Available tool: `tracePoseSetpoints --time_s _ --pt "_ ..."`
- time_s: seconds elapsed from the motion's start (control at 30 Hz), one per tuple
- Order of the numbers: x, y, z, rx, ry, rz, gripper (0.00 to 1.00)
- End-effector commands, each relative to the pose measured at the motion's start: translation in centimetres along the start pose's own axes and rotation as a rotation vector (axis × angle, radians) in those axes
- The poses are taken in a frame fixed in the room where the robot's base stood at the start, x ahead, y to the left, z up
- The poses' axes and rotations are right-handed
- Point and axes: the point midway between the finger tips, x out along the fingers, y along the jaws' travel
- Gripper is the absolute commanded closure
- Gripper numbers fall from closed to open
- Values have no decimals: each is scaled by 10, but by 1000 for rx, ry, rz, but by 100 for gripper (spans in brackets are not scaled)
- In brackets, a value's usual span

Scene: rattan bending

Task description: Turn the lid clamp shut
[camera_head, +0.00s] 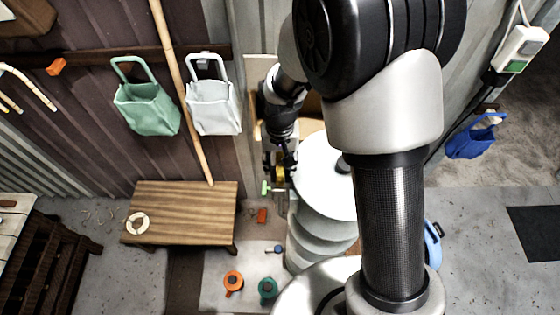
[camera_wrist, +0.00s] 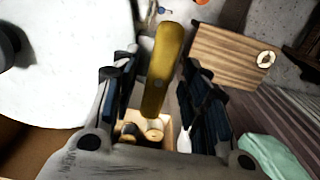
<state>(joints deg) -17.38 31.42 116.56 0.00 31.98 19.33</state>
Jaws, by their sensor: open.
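The lid clamp appears as a yellow lever (camera_wrist: 162,68), standing between the spread fingers of my gripper (camera_wrist: 157,80) in the wrist view. A little of its yellow (camera_head: 280,174) shows in the head view, at the left edge of the white round lid (camera_head: 326,180). The lid also fills the left of the wrist view (camera_wrist: 65,65), with a dark knob (camera_wrist: 8,45) at the picture's edge. My gripper is open around the lever, with gaps on both sides in this view. The lever's base is hidden.
A wooden bench (camera_head: 185,210) with a pale ring stands left of the stacked white vessel (camera_head: 318,240). Green (camera_head: 150,112) and white (camera_head: 213,108) bags hang on the wall by a leaning pole (camera_head: 180,80). Orange (camera_head: 233,282) and teal (camera_head: 267,287) items lie on the floor.

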Motion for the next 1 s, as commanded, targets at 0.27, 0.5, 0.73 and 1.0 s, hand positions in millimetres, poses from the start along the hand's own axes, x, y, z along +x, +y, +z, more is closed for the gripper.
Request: tracePoseSetpoints --time_s 0.27,0.5,0.73,1.0 --pt "0 0 0 0 0 0 64" --pt "0 0 0 0 -1 0 80" --pt "0 0 0 0 -1 0 95" --pt "0 0 0 7 0 0 100"
